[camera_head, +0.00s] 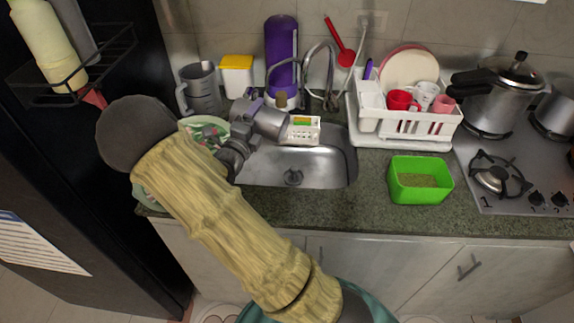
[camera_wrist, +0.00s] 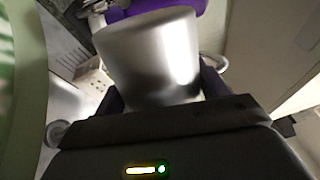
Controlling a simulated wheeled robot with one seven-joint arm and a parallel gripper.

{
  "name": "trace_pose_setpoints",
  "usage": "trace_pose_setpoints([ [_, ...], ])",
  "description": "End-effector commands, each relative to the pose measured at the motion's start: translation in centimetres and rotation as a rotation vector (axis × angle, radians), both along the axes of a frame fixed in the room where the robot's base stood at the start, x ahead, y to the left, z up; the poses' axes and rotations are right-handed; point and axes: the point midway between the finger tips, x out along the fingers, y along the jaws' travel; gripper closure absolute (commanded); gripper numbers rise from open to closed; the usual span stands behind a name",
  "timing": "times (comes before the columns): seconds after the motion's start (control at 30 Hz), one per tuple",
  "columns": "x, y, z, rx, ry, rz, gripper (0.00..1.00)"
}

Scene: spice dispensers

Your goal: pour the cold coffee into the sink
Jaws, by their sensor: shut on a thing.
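A shiny metal vessel (camera_wrist: 150,50) fills the middle of the wrist view. My gripper (camera_wrist: 161,88) is shut on it, with a finger on each side. Its opening and any coffee inside are not visible there. In the head view my gripper (camera_head: 262,118) is above the back left part of the steel sink (camera_head: 325,168). The held vessel is hard to tell from the grey gripper there.
A purple bottle (camera_head: 281,48), a yellow-lidded container (camera_head: 237,75) and a grey jug (camera_head: 201,90) stand at the back. A white dish rack (camera_head: 405,131) and a green tub (camera_head: 420,193) are right of the sink. A patterned bowl (camera_head: 205,128) is at the left.

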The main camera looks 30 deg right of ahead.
Motion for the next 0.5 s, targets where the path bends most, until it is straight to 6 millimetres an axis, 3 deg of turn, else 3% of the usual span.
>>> trace_pose_setpoints([
  [0.5,0.8,0.7,1.2,-0.162,0.198,0.003,0.66],
])
